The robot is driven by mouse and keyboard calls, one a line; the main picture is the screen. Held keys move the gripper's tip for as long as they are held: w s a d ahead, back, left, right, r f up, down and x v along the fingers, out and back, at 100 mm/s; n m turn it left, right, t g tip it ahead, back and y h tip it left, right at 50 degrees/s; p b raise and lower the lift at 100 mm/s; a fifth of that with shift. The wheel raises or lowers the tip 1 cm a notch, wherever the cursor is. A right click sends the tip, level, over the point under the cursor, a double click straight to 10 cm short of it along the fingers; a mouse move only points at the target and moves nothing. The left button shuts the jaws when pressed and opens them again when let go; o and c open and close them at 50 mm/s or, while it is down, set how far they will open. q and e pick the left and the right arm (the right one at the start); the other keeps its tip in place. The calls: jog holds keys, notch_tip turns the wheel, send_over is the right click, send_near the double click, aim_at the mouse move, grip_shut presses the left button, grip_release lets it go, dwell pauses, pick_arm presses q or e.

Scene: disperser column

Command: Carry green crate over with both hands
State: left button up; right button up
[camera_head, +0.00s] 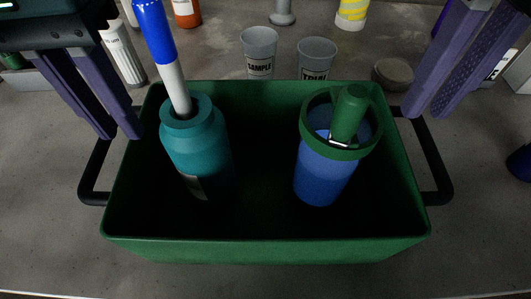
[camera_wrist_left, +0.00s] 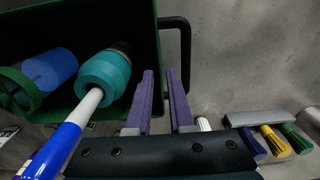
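The green crate (camera_head: 265,249) stands on the grey bench in the middle of the head view, with a black handle on its left (camera_head: 92,172) and right (camera_head: 437,172) sides. Inside stand a teal bottle (camera_head: 200,150) holding a blue-and-white stick and a blue container (camera_head: 325,178) with a green rim and a green handle-like piece. My left gripper (camera_head: 120,134) is open above the left handle's far part; the handle (camera_wrist_left: 185,45) also shows beside its fingers (camera_wrist_left: 160,74) in the left wrist view. My right gripper (camera_head: 425,114) is open above the right handle's far part. Contact cannot be told.
A white bottle (camera_head: 123,50) stands behind my left gripper. A blue object (camera_head: 520,162) is at the right edge. Bench in front is clear.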

aim_at(163, 188)
pick_arm(q)
jog(key=shift+s, duration=0.15)
pick_arm(e)
jog(key=shift+s, duration=0.15)
pick_arm(q)
jog(key=shift+f, duration=0.1)
pick_arm(e)
jog(key=shift+f, duration=0.1)
